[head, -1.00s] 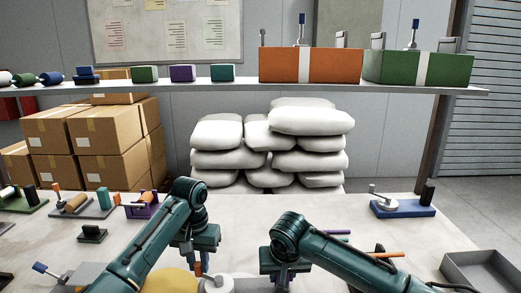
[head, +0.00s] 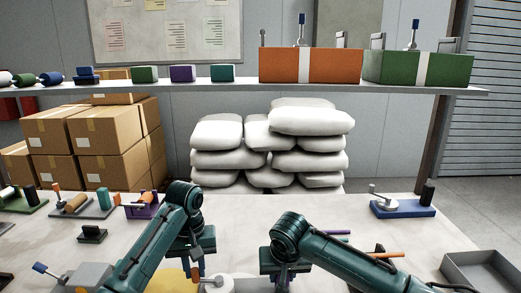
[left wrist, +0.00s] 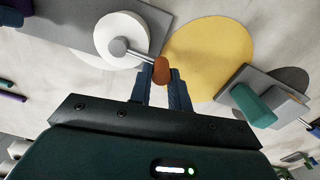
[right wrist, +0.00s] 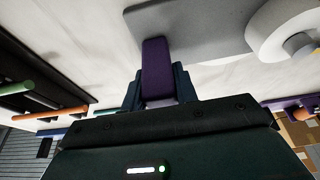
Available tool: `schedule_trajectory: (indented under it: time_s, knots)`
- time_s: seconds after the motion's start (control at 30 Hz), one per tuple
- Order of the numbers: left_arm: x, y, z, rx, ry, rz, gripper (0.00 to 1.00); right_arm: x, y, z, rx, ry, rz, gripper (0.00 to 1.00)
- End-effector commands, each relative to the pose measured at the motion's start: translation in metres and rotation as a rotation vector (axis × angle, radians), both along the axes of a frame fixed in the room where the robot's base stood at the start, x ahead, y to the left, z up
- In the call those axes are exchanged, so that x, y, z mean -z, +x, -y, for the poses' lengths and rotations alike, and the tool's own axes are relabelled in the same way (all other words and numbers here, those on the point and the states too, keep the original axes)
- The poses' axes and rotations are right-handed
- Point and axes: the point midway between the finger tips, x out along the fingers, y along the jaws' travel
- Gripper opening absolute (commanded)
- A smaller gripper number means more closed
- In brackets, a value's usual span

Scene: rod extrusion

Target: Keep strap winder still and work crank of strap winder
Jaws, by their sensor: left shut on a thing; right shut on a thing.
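The strap winder has a grey base (right wrist: 205,28), a white drum (left wrist: 112,48) and a purple grip block (right wrist: 156,65). Its crank is a metal arm with an orange-brown knob (left wrist: 161,70). My left gripper (left wrist: 161,82) is shut on the knob, beside the drum. In the head view, the drum (head: 216,284) shows at the bottom edge, with the knob (head: 195,274) at its left below my left gripper (head: 193,262). My right gripper (right wrist: 155,85) is shut on the purple block at the base's end. In the head view, my right arm hides most of that block.
A yellow disc (left wrist: 208,55) lies by the winder, with a grey plate bearing a teal block (left wrist: 252,105) beyond it. A blue-based device (head: 403,208) and a grey tray (head: 485,270) are at the right. Thin rods (head: 380,254) lie near my right arm.

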Motion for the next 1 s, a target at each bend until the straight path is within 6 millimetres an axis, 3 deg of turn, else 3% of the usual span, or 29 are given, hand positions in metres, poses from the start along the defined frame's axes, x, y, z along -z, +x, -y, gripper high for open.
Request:
schedule_trajectory:
  time_s: [0.33, 0.67, 1.0]
  knots:
    - [0.001, 0.0, 0.002, -0.001, -0.003, 0.0, 0.44, 0.003, -0.001, 0.0, 0.002, -0.002, -0.005, 0.0]
    - [-0.006, 0.0, 0.001, -0.002, -0.001, 0.002, 0.44, 0.003, -0.001, 0.001, 0.002, -0.003, -0.005, 0.0]
    - [-0.052, 0.0, -0.002, -0.003, 0.005, 0.004, 0.44, 0.003, -0.001, 0.001, 0.002, -0.003, -0.005, 0.0]
